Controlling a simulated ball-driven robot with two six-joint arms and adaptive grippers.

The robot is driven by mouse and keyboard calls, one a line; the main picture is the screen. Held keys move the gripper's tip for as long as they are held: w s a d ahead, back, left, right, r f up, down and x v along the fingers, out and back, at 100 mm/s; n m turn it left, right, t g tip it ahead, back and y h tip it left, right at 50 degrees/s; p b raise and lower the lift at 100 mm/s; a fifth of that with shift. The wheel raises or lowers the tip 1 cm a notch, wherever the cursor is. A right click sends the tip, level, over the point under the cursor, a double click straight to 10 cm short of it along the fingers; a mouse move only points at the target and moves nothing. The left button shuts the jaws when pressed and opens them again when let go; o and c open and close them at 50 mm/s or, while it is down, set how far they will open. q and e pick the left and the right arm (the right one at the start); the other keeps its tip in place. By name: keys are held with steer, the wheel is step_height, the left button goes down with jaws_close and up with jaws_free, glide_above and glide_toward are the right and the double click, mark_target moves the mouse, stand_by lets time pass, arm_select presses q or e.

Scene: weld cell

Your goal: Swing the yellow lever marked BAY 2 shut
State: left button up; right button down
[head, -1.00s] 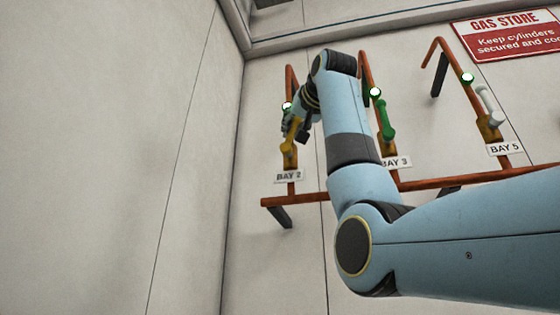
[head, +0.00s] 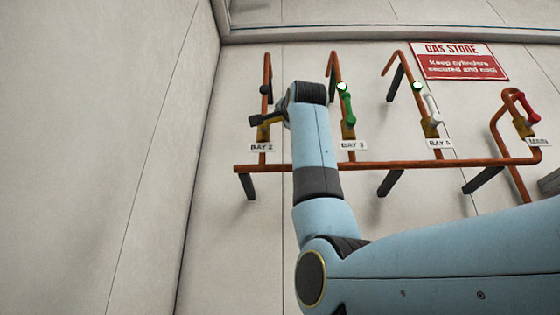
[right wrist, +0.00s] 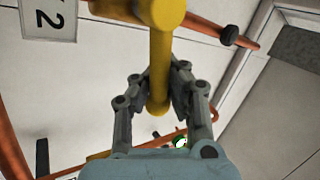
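The yellow BAY 2 lever (head: 270,119) lies across its copper pipe at the left end of the row, above the BAY 2 label (head: 261,147). In the right wrist view the lever (right wrist: 160,62) runs from its yellow hub down between the fingers. My right gripper (right wrist: 163,86) has both fingers close against the lever's sides, shut on it. In the head view my right wrist partly hides the lever and gripper. The round BAY 2 lamp (head: 264,90) is dark. My left gripper is in neither view.
To the right stand the green BAY 3 lever (head: 348,108), the white BAY 5 lever (head: 432,108) and a red lever (head: 527,106). The BAY 3 and BAY 5 lamps glow green. A copper pipe (head: 390,164) runs below. A bare wall (head: 110,130) is at left.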

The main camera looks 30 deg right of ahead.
steer(key=f+m+h, duration=0.1)
steer(key=m, duration=0.1)
steer(key=m+h, duration=0.2)
steer(key=shift+d+f+g, duration=0.1)
steer(key=shift+f+g, duration=0.3)
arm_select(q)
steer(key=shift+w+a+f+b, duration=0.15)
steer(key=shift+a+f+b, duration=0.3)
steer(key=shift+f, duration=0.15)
arm_select(e)
steer(key=shift+f+m+g+h, duration=0.4)
steer(key=shift+m+h, duration=0.25)
steer(key=shift+m, duration=0.35)
steer(key=shift+f+m+g+h, duration=0.35)
steer(key=shift+m+h, duration=0.3)
steer(key=shift+m, duration=0.35)
steer(key=c, duration=1.7)
jaws_free()
steer(key=shift+s+r, duration=0.1)
steer(key=shift+s, duration=0.05)
steer(key=shift+c, duration=0.2)
steer(key=o, duration=0.4)
steer(key=shift+s+r, duration=0.2)
steer(key=shift+s, duration=0.3)
steer(key=shift+o, duration=0.4)
steer(key=shift+w, duration=0.1)
steer(key=v, duration=1.1)
steer(key=shift+a+f, duration=0.25)
steer(key=shift+f, duration=0.1)
